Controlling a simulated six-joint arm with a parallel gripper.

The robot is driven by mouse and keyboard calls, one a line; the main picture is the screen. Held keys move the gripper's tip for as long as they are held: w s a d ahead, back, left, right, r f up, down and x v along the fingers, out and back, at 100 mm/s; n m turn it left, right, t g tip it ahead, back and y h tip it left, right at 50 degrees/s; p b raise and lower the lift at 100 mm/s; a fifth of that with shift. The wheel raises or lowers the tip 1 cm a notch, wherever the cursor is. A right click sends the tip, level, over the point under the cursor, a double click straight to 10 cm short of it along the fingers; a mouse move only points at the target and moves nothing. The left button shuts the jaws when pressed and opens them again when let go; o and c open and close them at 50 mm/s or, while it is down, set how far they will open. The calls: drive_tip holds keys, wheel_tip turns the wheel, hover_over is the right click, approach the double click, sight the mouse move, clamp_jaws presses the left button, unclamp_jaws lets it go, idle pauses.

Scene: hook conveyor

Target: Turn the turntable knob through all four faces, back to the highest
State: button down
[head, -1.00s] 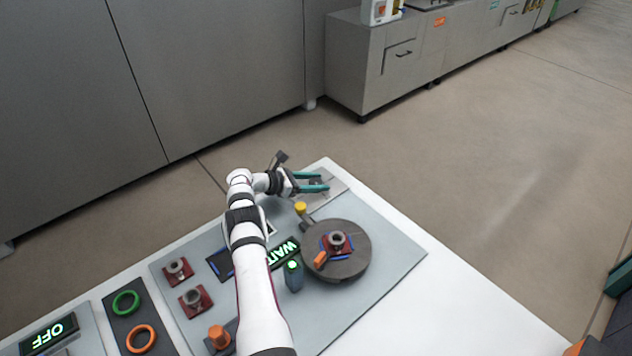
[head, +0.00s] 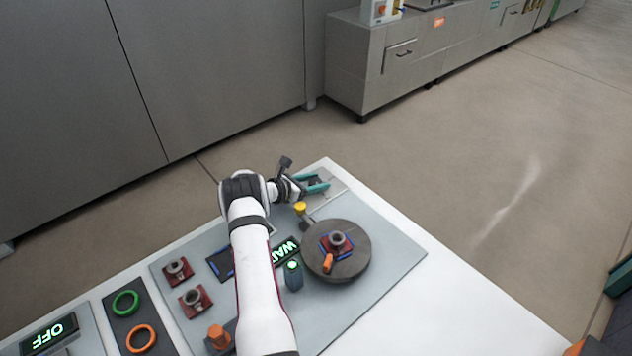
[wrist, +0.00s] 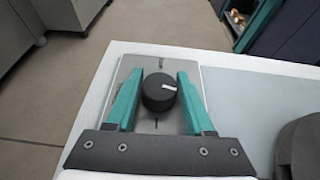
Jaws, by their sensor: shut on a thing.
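The turntable (head: 350,271) is a dark grey disc on the right part of the worktop. It carries a red block (head: 323,246) with a grey ring-shaped part (head: 337,239), blue corner pieces and an orange piece (head: 328,262) toward the front. The knob (wrist: 156,97) is black and round with a white mark pointing right, on a metal plate (wrist: 148,66). My gripper (wrist: 160,74) has its teal fingers on both sides of the knob, shut on it. In the head view, my gripper (head: 320,184) is at the far corner and mostly hides the knob.
A yellow-topped post (head: 300,208) stands between knob and turntable. A green-lit post (head: 293,274) and a display reading "WA", partly covered by my arm, are left of the turntable. Two red blocks (head: 178,271) (head: 195,300) lie left. The front right worktop is clear.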

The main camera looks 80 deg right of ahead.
drive_tip(key=shift+r, duration=0.1)
drive_tip(key=shift+c, duration=1.4)
unclamp_jaws()
drive_tip(key=v, duration=1.5)
drive_tip(key=shift+w+a, duration=0.25)
drive_tip(key=shift+a, duration=0.05)
drive_tip(key=shift+r, duration=0.1)
